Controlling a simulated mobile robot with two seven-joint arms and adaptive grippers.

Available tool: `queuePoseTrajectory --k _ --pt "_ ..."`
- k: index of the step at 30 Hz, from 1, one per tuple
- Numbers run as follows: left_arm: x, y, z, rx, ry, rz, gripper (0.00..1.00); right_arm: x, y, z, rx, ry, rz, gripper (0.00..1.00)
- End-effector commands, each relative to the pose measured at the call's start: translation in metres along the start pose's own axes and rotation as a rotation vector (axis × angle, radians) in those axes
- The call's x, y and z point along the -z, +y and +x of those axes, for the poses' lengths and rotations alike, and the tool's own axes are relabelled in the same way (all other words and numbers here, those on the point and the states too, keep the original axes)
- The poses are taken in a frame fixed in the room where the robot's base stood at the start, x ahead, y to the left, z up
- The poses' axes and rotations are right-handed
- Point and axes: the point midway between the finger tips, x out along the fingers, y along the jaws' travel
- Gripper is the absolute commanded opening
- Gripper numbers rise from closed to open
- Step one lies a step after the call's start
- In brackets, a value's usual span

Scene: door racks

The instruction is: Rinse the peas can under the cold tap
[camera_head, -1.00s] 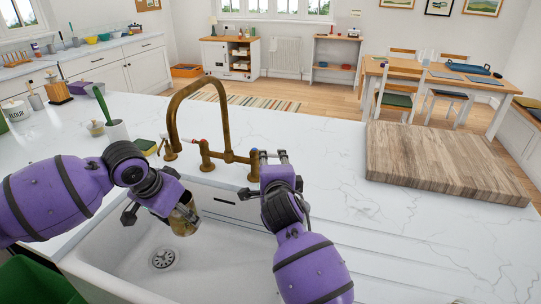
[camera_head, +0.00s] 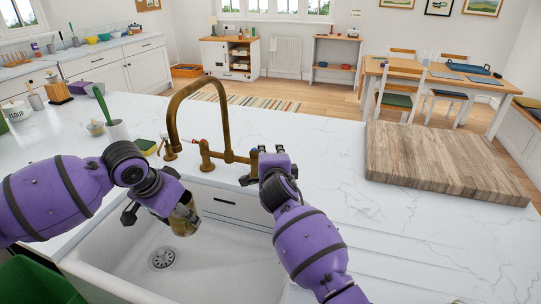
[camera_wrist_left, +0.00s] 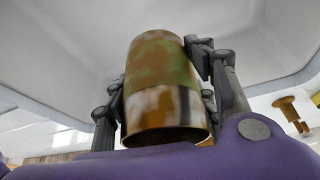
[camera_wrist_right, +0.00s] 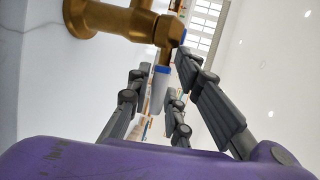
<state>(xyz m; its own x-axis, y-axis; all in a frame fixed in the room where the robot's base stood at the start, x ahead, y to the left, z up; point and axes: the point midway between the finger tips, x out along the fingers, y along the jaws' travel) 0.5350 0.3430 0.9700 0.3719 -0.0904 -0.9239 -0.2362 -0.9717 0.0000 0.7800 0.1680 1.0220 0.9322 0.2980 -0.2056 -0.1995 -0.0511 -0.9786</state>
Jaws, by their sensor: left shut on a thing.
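The peas can (camera_head: 184,218) is held over the white sink (camera_head: 112,262), its surface mottled green, brown and white. My left gripper (camera_head: 158,213) is shut on it. In the left wrist view the can (camera_wrist_left: 163,90) sits tilted between the fingers. The brass tap (camera_head: 228,156) stands behind the sink, its arched spout coming down at the left; no water shows. My right gripper (camera_head: 268,162) is at the tap's right end. In the right wrist view its fingers (camera_wrist_right: 160,95) are open, either side of the blue-and-white cold lever (camera_wrist_right: 162,80), with no clear grip.
A wooden board (camera_head: 440,160) lies on the worktop at right. The worktop between tap and board is clear.

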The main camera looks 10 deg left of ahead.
Motion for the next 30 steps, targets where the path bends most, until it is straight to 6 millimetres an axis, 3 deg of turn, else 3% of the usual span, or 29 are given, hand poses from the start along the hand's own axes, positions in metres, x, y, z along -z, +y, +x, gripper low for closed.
queuePoseTrajectory --k 3,13,22,30 --pt "0.0 0.0 0.0 0.0 0.0 0.0 0.26 0.0 0.0 0.0 0.0 0.0 0.0 0.0" --pt "0.0 0.0 0.0 0.0 0.0 0.0 0.26 -0.001 0.0 0.0 0.0 0.001 0.0 0.0" --pt "0.0 0.0 -0.001 0.0 0.001 0.0 0.26 -0.006 -0.013 -0.003 0.027 0.066 0.028 0.0" --pt "0.001 0.0 -0.002 0.0 0.002 0.0 0.26 -0.005 -0.009 -0.006 0.019 0.123 0.026 0.0"
